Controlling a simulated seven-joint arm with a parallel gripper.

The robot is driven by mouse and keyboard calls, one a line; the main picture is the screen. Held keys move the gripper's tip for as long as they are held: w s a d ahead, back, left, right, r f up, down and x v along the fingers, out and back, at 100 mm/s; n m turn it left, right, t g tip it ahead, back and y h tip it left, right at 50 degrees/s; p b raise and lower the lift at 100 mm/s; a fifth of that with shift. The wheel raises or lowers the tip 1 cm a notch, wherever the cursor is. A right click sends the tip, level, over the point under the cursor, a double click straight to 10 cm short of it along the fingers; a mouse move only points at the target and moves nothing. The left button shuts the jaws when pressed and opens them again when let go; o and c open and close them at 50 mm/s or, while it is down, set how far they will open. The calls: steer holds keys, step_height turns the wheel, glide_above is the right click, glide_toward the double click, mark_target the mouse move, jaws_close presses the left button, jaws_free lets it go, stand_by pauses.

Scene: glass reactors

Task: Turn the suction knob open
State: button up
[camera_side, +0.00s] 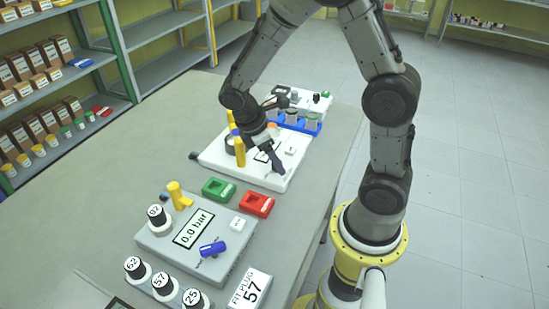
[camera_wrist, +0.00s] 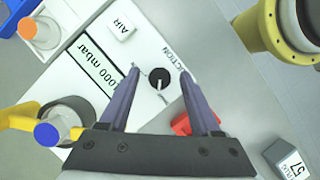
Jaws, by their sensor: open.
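The suction knob (camera_wrist: 160,78) shows in the wrist view as a dark round piece with a small pale mark, beside a partly covered label ending in "CTION". It sits on the white panel (camera_wrist: 150,50), near a display (camera_wrist: 95,68) reading 1000 mbar. My gripper (camera_wrist: 159,70) is open, with one purple finger on each side of the knob and visible gaps between. In the side view my gripper (camera_side: 277,165) is low over the right part of the white panel (camera_side: 215,158) and hides the knob. I cannot tell the finger height exactly.
A green block (camera_side: 219,188) and a red block (camera_side: 257,204) lie in front of the panel. A grey box (camera_side: 170,240) with a blue knob (camera_side: 212,248) stands nearer. Yellow fittings (camera_side: 239,150) stand left of my gripper. A blue rack (camera_side: 298,124) is behind.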

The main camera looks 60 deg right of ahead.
jaws_close()
steer(key=shift+m, duration=0.4)
steer(key=m+g+y, duration=0.1)
steer(key=m, duration=0.2)
steer(key=shift+w+d+m, duration=0.1)
steer(key=shift+m, duration=0.3)
steer(key=m+y, duration=0.2)
steer(key=m, duration=0.2)
steer(key=shift+d+m, duration=0.15)
steer(key=shift+m, duration=0.15)
steer(key=m+y, duration=0.2)
steer(key=m, duration=0.2)
steer(key=shift+d, duration=0.1)
steer(key=m+t+y, duration=0.1)
steer(key=m, duration=0.3)
steer(key=shift+m, duration=0.3)
steer(key=shift+d, duration=0.1)
